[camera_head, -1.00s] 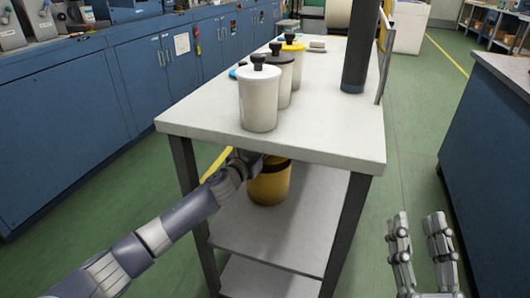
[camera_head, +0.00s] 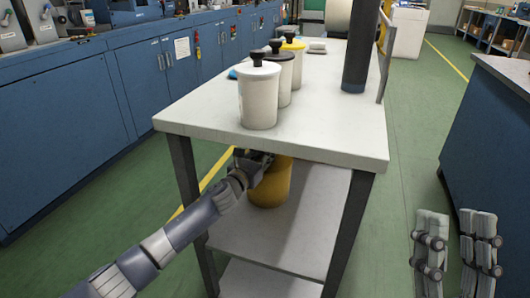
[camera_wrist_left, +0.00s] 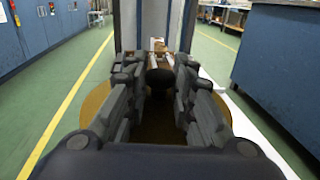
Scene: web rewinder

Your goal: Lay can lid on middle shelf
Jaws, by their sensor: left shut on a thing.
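A yellow can (camera_head: 270,190) stands on the middle shelf (camera_head: 305,215) of the white-topped table. My left gripper (camera_head: 252,160) is at the top of this can, under the tabletop. In the left wrist view its fingers (camera_wrist_left: 159,85) close around a dark round knob (camera_wrist_left: 159,78), which looks like the lid's knob. A yellow-brown round surface (camera_wrist_left: 96,103) shows on both sides of the fingers; I cannot tell whether it is lid or can. The lid's edge is largely hidden in the head view. My right gripper (camera_head: 457,245) is open and empty, over the floor at the lower right.
A white can (camera_head: 258,98) with a black knob and two more lidded cans stand on the tabletop (camera_head: 325,130). The table's dark front legs (camera_head: 348,225) flank the shelf. The shelf is bare right of the can. A blue cabinet (camera_head: 495,130) stands at the right.

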